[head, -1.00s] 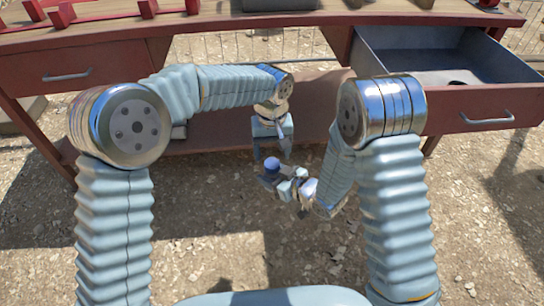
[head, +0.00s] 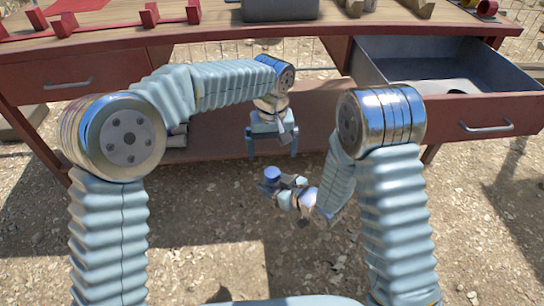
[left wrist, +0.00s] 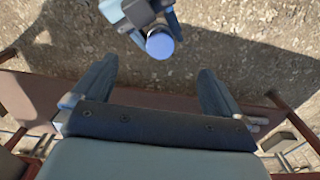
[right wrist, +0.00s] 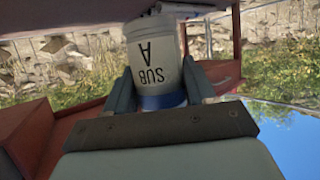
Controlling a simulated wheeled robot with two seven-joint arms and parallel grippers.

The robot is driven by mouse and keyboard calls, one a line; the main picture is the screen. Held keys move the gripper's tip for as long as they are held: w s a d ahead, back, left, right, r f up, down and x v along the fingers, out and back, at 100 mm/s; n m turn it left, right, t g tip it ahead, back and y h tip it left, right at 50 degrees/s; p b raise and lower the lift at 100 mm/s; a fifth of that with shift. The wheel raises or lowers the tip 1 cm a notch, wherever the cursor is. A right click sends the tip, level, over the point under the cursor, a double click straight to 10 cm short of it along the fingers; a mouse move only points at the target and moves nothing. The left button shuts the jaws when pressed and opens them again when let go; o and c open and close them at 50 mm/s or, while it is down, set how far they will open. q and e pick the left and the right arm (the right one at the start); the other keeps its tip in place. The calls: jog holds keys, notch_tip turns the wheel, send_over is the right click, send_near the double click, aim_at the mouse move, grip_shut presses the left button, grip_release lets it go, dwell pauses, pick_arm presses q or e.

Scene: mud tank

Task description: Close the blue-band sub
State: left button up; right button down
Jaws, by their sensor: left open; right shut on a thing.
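The blue-band sub is a white cylinder (right wrist: 153,55) lettered "SUB A", with blue at one end (right wrist: 160,100). It shows upside down in the right wrist view, between the fingers of my right gripper (right wrist: 158,82), which is shut on it. In the head view its round blue top (head: 272,173) faces up above the right gripper (head: 280,187). The left wrist view also shows the blue top (left wrist: 160,45). My left gripper (head: 272,153) is open and empty, pointing down, just above and apart from the sub. Its spread fingers show in the left wrist view (left wrist: 155,80). I cannot tell whether the blue top is a separate lid.
A red workbench (head: 225,32) spans the back, with red racks (head: 95,22), a grey box (head: 280,9) and small blocks on top. Its right drawer (head: 485,112) is open with a dark round thing inside. A lower shelf (head: 215,142) lies behind the left gripper. Bare gravel lies in front.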

pick_arm(q)
notch_tip(320, 180, up, 8)
dwell(0.6)
